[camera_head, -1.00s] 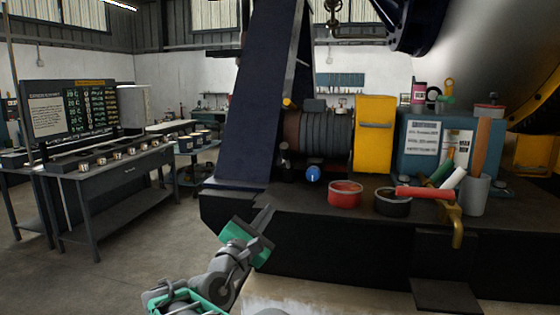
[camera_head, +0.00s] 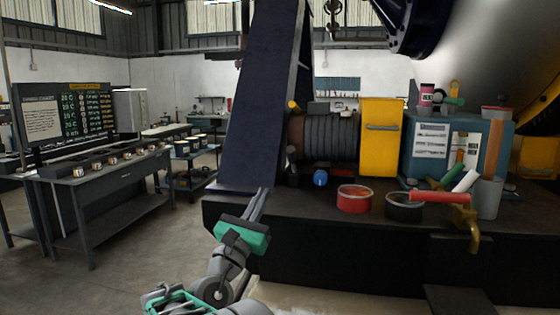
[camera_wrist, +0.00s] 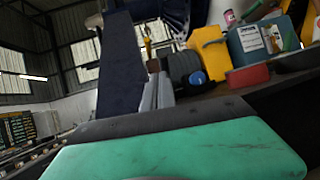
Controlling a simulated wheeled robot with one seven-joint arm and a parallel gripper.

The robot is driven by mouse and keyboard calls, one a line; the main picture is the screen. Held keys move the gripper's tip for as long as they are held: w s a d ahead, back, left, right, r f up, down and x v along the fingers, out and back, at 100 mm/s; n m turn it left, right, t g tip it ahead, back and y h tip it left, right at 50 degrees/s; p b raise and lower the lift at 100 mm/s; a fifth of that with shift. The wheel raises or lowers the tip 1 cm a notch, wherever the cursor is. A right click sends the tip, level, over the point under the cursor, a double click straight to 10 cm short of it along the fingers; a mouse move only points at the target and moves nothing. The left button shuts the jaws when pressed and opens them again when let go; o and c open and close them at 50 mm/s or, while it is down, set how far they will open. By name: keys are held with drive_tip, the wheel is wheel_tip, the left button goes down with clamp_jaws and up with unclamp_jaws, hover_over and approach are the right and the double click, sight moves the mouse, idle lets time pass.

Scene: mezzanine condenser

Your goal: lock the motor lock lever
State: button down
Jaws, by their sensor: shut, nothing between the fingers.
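The grey ribbed motor (camera_head: 332,137) lies on the dark bench beside a yellow box (camera_head: 381,135). A round blue knob (camera_head: 320,178) sits low in front of it, and a small yellow-orange piece (camera_head: 293,104) sits at its upper left. I cannot tell which of these belongs to the lock lever. My gripper (camera_head: 259,203) is shut and empty at the bench's left front corner, left of and below the blue knob. In the wrist view my gripper's fingers (camera_wrist: 157,92) point up, left of the blue knob (camera_wrist: 197,78) and motor (camera_wrist: 182,65).
A red tub (camera_head: 355,198) and a black tub (camera_head: 404,206) stand near the bench's front edge. A teal box (camera_head: 430,150) and a grey cup (camera_head: 488,198) are at right. A dark blue slanted beam (camera_head: 262,95) rises left of the motor. Floor at left is open.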

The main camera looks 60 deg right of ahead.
drive_tip(key=p, duration=0.9)
approach(288, 151)
drive_tip(key=shift+g, duration=0.3)
drive_tip(key=x, duration=0.6)
drive_tip(key=shift+d, duration=0.45)
drive_tip(key=shift+w+r+p, duration=0.1)
drive_tip(key=shift+r+p, duration=0.1)
drive_tip(key=shift+p, duration=0.2)
